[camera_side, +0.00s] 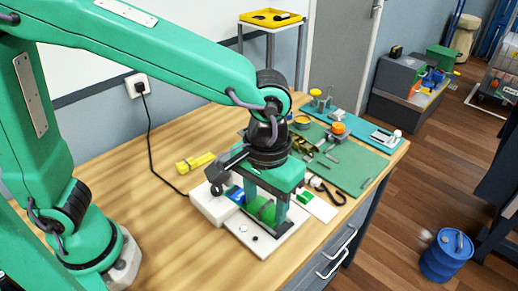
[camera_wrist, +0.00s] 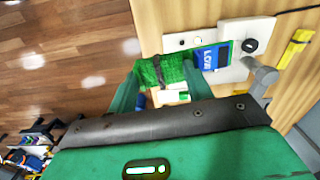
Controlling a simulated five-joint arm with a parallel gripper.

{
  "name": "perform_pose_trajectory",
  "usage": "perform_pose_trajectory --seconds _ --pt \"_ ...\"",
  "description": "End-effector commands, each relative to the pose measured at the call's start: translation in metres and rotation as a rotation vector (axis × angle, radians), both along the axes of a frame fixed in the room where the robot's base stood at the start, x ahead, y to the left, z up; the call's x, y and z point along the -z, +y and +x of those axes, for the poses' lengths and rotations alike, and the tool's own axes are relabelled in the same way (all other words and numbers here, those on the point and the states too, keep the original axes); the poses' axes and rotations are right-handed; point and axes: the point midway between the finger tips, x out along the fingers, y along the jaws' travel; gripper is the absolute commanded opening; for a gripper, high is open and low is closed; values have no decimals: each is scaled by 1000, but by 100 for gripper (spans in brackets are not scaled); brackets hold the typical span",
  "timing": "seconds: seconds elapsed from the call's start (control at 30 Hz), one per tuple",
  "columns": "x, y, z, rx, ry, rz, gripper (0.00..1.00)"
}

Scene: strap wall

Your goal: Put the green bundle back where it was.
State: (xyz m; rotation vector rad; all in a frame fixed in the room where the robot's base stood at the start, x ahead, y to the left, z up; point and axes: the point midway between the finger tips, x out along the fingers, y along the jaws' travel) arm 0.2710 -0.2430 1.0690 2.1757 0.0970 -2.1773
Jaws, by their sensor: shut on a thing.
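The green bundle (camera_wrist: 160,72) has a dark strap around its middle. My gripper (camera_wrist: 162,78) is shut on it, one finger at each end. In the side view the bundle (camera_side: 262,209) shows between the fingers of my gripper (camera_side: 266,213), low at the white board (camera_side: 260,242). I cannot tell whether it touches the board. A blue bundle with white lettering (camera_wrist: 209,57) sits on the board right beside it; it also shows in the side view (camera_side: 235,195). In the wrist view the board (camera_wrist: 180,42) has dark round spots in its bare part.
A white block with a black knob (camera_wrist: 251,45) adjoins the board. A yellow bundle (camera_side: 195,162) lies on the wooden table to the left. A green mat (camera_side: 352,168) with tools and a black strap (camera_side: 326,192) lie to the right. The table's front edge is close to the board.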

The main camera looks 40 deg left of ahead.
Motion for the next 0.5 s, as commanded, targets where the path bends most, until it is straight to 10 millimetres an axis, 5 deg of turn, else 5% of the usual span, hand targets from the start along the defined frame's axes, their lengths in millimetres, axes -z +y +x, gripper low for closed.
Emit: perform_pose_trajectory --seconds 0.27,0.5 --pt "0 30 29 -229 -1 -1 27" --pt "0 76 62 -536 0 -1 27"
